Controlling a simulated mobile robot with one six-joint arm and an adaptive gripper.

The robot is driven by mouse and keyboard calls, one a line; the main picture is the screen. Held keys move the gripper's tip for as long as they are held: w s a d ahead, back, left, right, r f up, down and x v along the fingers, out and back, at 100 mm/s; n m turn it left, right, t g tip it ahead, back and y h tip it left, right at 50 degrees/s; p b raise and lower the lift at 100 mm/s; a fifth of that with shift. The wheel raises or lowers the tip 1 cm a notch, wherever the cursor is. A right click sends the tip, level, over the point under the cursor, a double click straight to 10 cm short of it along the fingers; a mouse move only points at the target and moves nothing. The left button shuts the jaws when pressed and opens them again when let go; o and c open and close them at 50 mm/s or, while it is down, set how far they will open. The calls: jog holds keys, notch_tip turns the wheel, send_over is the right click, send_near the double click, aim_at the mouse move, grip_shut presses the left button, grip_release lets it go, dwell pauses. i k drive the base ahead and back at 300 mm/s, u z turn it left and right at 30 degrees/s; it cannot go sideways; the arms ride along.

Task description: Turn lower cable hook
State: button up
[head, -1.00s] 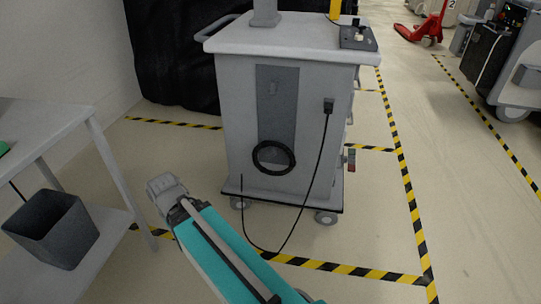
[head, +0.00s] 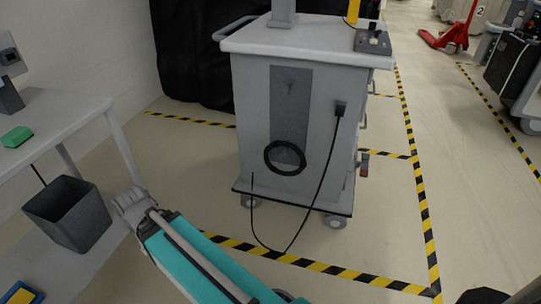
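The grey cart (head: 303,110) stands in the middle of the head view, with a darker recessed panel (head: 291,110) on its near face. A small upper hook (head: 290,87) shows faintly high on the panel. A black cable coil (head: 267,165) hangs as a ring at the panel's lower end. I cannot make out the lower hook at the coil. A black cable (head: 325,165) runs from a plug (head: 340,108) down to the floor and back up at the left. My teal arm reaches up from the bottom. I see no gripper fingers.
A control box (head: 373,40) sits on the cart top. Striped tape (head: 330,268) crosses open floor before the cart.

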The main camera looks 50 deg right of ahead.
aim_at(283, 153)
jog(key=u, duration=0.3)
jog(key=k, duration=1.6)
jog(key=z, duration=0.8)
jog(key=i, duration=0.9)
jog(key=z, duration=0.05)
